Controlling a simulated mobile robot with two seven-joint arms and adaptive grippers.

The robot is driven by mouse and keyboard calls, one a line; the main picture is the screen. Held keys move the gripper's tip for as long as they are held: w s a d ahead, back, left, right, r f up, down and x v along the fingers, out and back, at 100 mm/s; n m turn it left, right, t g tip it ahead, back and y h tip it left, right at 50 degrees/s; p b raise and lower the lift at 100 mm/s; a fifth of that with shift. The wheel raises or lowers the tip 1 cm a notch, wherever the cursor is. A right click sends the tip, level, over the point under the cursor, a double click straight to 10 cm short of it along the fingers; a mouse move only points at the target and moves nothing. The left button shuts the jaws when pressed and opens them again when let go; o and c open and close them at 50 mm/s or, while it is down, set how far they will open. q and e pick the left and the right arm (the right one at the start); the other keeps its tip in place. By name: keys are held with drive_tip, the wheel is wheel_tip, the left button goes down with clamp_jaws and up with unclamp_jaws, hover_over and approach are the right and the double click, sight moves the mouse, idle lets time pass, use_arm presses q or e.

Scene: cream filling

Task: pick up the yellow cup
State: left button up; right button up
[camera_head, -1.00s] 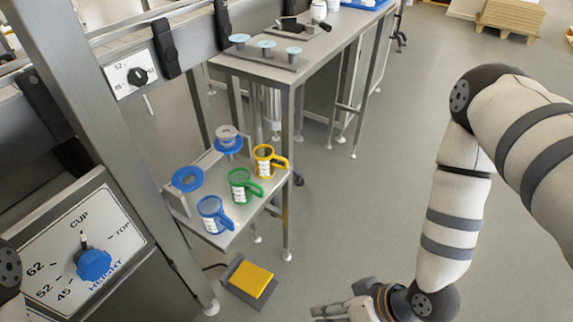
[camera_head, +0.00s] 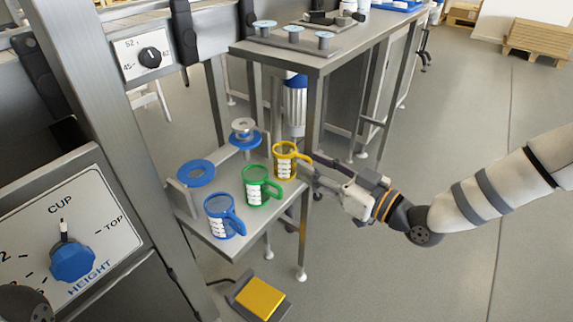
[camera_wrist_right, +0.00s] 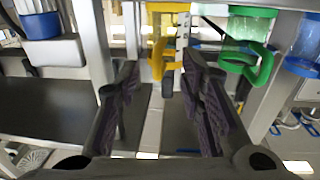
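The yellow cup (camera_head: 285,161) stands upright on the small metal shelf (camera_head: 217,247), at its right end. Its handle points right, toward my right gripper. My right gripper (camera_head: 318,172) is beside the handle, and in the head view I cannot tell whether they touch. In the right wrist view the yellow cup (camera_wrist_right: 165,45) is ahead, at the top middle. The right gripper's fingers (camera_wrist_right: 161,95) are spread wide there with nothing between them. My left gripper does not show.
A green cup (camera_head: 257,188) and a blue cup (camera_head: 220,218) stand on the same shelf, left of the yellow cup. A taller metal table (camera_head: 320,62) is behind. A yellow pedal (camera_head: 260,297) is on the floor.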

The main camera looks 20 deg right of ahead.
drive_tip(key=shift+x, duration=1)
clamp_jaws()
